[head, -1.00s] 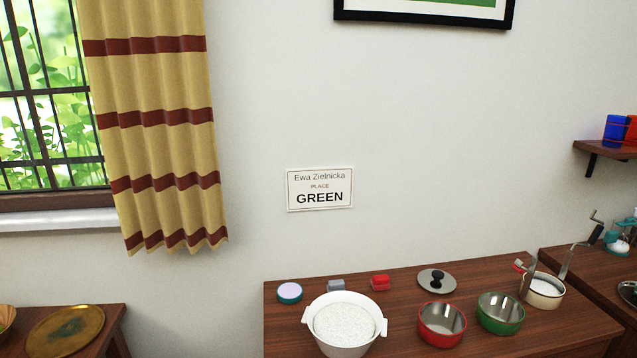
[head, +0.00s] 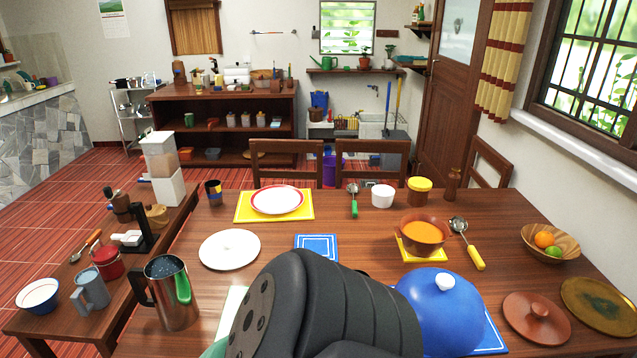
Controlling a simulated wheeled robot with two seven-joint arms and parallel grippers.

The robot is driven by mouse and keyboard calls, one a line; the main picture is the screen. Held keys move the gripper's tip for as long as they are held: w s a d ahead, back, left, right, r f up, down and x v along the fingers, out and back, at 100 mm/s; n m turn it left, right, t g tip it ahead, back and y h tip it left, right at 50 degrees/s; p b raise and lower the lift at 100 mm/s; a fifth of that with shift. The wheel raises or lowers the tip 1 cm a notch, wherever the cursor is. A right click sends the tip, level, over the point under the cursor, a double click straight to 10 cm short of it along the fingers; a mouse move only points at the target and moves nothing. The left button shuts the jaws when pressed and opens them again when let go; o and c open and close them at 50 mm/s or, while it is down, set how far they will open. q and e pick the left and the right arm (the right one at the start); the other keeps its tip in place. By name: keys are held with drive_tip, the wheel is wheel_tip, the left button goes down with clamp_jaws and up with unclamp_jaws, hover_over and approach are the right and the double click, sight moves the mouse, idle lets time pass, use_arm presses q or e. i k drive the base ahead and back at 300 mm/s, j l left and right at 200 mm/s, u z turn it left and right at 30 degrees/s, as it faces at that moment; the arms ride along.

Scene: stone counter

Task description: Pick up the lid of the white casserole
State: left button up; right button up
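I see no white casserole in the head view now. A flat white round piece (head: 230,250) lies on the dining table at the left; I cannot tell whether it is a lid or a plate. A blue dome with a white knob (head: 440,308) sits on a blue-edged mat at the front, partly hidden by my dark arm. My arm covers the front middle of the table. Neither gripper shows.
The wooden table (head: 330,222) holds a red-rimmed plate (head: 277,199), a soup bowl (head: 424,236), a fruit bowl (head: 551,243) and a steel jug (head: 172,292). A side bench (head: 70,322) with a coffee grinder stands left. Chairs stand behind the table.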

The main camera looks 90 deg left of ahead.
sight(228, 249)
drive_tip(key=u, duration=3.35)
drive_tip(key=z, duration=3.95)
drive_tip(key=u, duration=3.75)
